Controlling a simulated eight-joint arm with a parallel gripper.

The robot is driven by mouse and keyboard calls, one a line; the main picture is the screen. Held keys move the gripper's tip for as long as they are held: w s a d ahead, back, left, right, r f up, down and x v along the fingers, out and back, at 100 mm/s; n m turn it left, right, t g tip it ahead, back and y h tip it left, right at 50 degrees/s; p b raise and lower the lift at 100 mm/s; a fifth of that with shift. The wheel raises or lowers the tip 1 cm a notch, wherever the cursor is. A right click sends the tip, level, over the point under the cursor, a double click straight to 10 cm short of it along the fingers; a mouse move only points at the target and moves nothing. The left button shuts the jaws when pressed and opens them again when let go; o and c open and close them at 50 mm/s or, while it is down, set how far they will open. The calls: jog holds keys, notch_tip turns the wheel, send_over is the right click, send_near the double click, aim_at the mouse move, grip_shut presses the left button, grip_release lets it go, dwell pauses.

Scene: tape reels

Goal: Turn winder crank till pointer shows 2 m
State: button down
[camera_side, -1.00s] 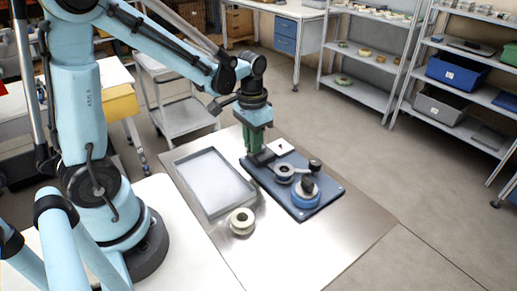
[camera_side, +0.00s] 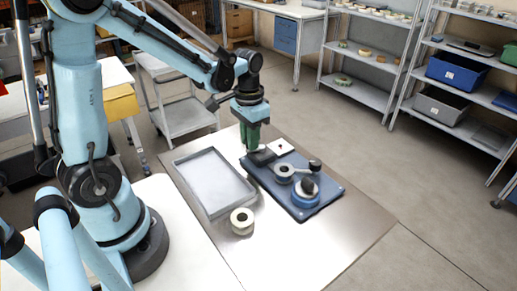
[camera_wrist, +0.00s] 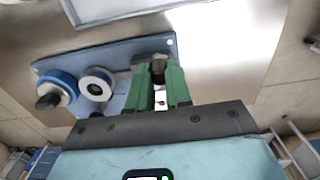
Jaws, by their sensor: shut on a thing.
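The winder is a blue base plate (camera_side: 322,203) on the steel table, also in the wrist view (camera_wrist: 112,52). It carries a blue reel (camera_side: 305,197) with a dark knob and a pale grey reel (camera_side: 284,170). A small white plate (camera_side: 280,146) with a red mark sits at its far edge; any pointer reading is too small to make out. My gripper (camera_side: 252,147) points down at the plate's far left end, beside a dark block (camera_side: 263,157). In the wrist view its green fingers (camera_wrist: 160,78) are shut on a dark upright piece, apparently the crank handle, partly hidden by them.
A grey shallow tray (camera_side: 221,212) lies left of the winder. The table's right and front parts are bare steel. Shelves (camera_side: 375,60) stand well behind.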

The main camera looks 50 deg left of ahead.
jog(key=shift+w+a, duration=0.3)
jog(key=shift+a, duration=0.25)
jog(key=shift+w+a, duration=0.35)
jog(key=shift+w, duration=0.4)
jog(key=shift+w+a, duration=0.1)
jog(key=shift+w, duration=0.3)
jog(key=c, duration=1.1)
grip_release()
